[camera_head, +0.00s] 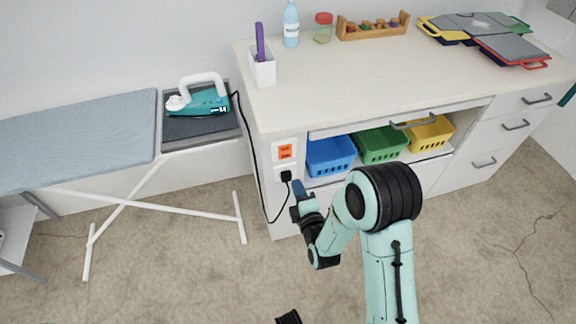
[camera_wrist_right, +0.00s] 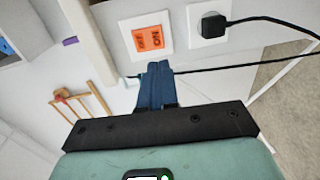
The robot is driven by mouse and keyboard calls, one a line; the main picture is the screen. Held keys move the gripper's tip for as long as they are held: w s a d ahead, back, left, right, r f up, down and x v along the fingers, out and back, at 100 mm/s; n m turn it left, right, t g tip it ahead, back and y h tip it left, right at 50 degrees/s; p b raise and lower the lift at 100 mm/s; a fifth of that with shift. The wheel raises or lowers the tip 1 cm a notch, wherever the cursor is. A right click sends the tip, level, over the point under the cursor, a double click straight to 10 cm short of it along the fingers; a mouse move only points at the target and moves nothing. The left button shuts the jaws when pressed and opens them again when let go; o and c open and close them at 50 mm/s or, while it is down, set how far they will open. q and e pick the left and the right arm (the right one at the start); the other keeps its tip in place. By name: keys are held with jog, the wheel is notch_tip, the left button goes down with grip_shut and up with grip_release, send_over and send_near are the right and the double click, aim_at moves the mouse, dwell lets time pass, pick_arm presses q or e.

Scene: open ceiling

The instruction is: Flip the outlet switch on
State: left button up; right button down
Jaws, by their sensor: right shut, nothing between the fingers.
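The outlet switch (camera_head: 285,151) is an orange rocker in a white plate on the end panel of the counter. It shows closer in the wrist view (camera_wrist_right: 152,38), upside down, with lettering on its two halves; which half is pressed I cannot tell. Below it in the head view, a black plug (camera_head: 286,176) sits in the white socket; the wrist view shows this plug (camera_wrist_right: 213,24) at the switch's right. My right gripper (camera_head: 298,187) is shut and empty, a little below the switch and near the plug. Its blue fingertips (camera_wrist_right: 158,66) point toward the panel. My left gripper is not in view.
A black cord runs from the plug up to the teal iron (camera_head: 205,100) on the ironing board (camera_head: 75,140), left of the counter (camera_head: 400,70). Blue (camera_head: 330,155), green (camera_head: 380,145) and yellow (camera_head: 429,134) baskets stand on the shelf. The floor in front is open.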

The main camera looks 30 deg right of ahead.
aim_at(286, 158)
jog(key=x, duration=1)
jog(key=shift+w, duration=0.3)
jog(key=shift+f, duration=0.1)
